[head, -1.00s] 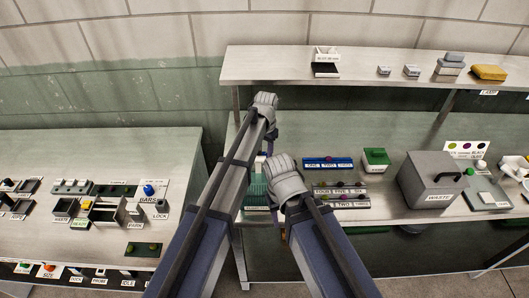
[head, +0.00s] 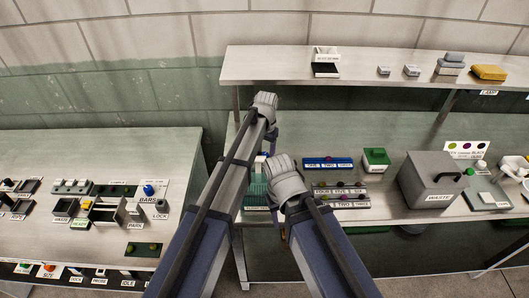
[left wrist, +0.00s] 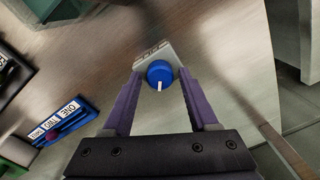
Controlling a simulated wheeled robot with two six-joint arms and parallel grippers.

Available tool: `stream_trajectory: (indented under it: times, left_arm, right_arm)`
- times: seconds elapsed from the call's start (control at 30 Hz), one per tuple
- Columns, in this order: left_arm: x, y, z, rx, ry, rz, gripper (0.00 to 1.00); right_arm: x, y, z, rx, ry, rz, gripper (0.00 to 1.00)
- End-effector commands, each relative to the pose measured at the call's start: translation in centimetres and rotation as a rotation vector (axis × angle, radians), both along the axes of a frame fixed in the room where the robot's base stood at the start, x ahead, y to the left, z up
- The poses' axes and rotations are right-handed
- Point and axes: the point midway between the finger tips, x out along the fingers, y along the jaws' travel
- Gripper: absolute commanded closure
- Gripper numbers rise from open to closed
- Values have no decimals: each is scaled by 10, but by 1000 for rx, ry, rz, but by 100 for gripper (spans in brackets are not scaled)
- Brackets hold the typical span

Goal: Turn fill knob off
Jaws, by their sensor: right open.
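A round blue knob (left wrist: 160,73) with a white pointer line sits on a small pale labelled plate (left wrist: 153,53); the label is too blurred to read. The pointer line points toward the bottom of the left wrist view. My left gripper (left wrist: 161,79) is open, its two purple fingers on either side of the knob, with a small gap showing at each side. In the head view my arms hide this knob. My right gripper (head: 283,230) is low near the bench's front edge, mostly hidden behind its own wrist, holding nothing that I can see.
Right of my arms on the bench are a blue numbered bar (head: 328,163), a green box (head: 376,158), a second numbered bar (head: 341,190) and a grey waste bin (head: 432,185). A shelf (head: 270,68) runs above. A control table (head: 60,155) stands left, across a gap.

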Motion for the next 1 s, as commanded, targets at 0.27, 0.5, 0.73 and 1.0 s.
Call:
stream_trajectory:
  times: [0.27,0.5,0.73,1.0]
  left_arm:
    - [0,0,0,0,0,0,29]
    - [0,0,6,0,0,0,29]
    - [0,-1,29,0,0,0,29]
    - [-1,-2,66,0,0,0,29]
  right_arm:
    - [0,0,0,0,0,0,50]
    - [0,0,6,0,0,0,50]
    - [0,0,29,0,0,0,50]
    - [0,0,66,0,0,1,50]
